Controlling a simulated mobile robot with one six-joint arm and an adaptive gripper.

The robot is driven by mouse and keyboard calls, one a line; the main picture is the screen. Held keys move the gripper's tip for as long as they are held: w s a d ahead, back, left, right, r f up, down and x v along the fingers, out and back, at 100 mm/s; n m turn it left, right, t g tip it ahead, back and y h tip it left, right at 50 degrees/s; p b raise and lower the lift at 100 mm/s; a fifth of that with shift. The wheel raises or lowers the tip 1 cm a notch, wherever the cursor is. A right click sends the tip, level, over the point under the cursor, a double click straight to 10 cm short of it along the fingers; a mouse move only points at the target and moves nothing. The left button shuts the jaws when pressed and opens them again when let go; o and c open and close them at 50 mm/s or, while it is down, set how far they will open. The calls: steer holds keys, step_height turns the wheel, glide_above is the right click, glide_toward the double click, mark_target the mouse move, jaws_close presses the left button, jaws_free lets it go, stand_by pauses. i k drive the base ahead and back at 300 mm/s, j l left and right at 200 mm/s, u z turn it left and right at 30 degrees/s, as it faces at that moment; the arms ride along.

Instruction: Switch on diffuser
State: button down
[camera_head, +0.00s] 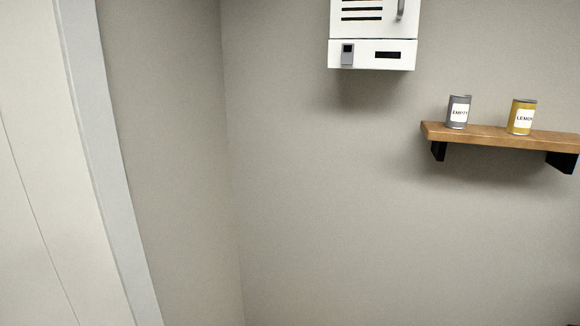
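A white wall-mounted box (372,54), which looks like the diffuser, hangs at the top of the head view, and its upper part is cut off by the frame edge. It has dark slots and a grey handle (401,8) on its upper front. A grey switch-like piece (347,54) sits at the left of its lower panel, and a dark display-like window (388,55) sits at the right. I cannot tell the switch's position. My gripper does not show in this view.
A wooden shelf (500,138) on black brackets is on the wall at the right. It bears a grey can labelled "EMPTY" (458,112) and a yellow can labelled "LEMON" (521,117). A pale door or panel with a frame (90,120) stands at the left. The wall below is bare.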

mark_target(347, 50)
steer(key=l+u, duration=0.4)
steer(key=l, duration=0.95)
steer(key=i, duration=0.05)
